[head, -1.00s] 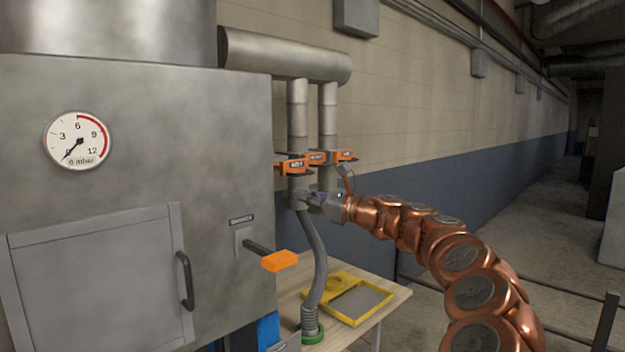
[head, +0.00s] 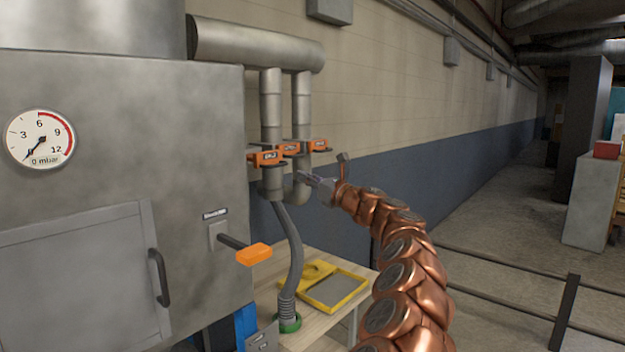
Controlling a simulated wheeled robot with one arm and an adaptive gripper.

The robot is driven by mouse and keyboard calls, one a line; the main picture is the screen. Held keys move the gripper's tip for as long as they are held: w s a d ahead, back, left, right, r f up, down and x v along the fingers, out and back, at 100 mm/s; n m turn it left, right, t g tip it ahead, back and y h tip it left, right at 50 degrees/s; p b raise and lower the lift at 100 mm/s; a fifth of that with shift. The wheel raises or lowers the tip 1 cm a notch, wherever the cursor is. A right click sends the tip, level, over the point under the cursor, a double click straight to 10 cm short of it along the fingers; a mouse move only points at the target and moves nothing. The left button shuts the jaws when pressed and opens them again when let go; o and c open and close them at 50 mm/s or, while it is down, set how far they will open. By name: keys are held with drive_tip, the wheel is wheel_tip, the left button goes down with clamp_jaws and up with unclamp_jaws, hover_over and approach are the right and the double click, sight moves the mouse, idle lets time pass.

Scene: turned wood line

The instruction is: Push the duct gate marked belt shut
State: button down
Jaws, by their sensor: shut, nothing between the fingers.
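Several orange duct gates sit on the vertical metal pipes beside the grey cabinet: a left one (head: 267,158), a middle one (head: 289,150) and a right one (head: 319,145). Each has a small dark label, too small to read, so I cannot tell which is marked belt. How far each gate is pushed in is also unclear.
The grey cabinet (head: 120,130) with a gauge (head: 40,139) and an orange-handled lever (head: 254,254) fills the left. A flexible hose (head: 294,255) runs down to a wooden table (head: 310,335) with a yellow tray (head: 356,292). A low railing (head: 510,268) stands at right.

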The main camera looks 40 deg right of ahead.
sight(280, 165)
drive_tip(key=p+x, duration=0.2)
drive_tip(key=x, duration=0.5)
drive_tip(key=shift+w+p, duration=0.35)
drive_tip(key=shift+a, duration=0.1)
drive_tip(key=shift+r, duration=0.1)
idle(0.3)
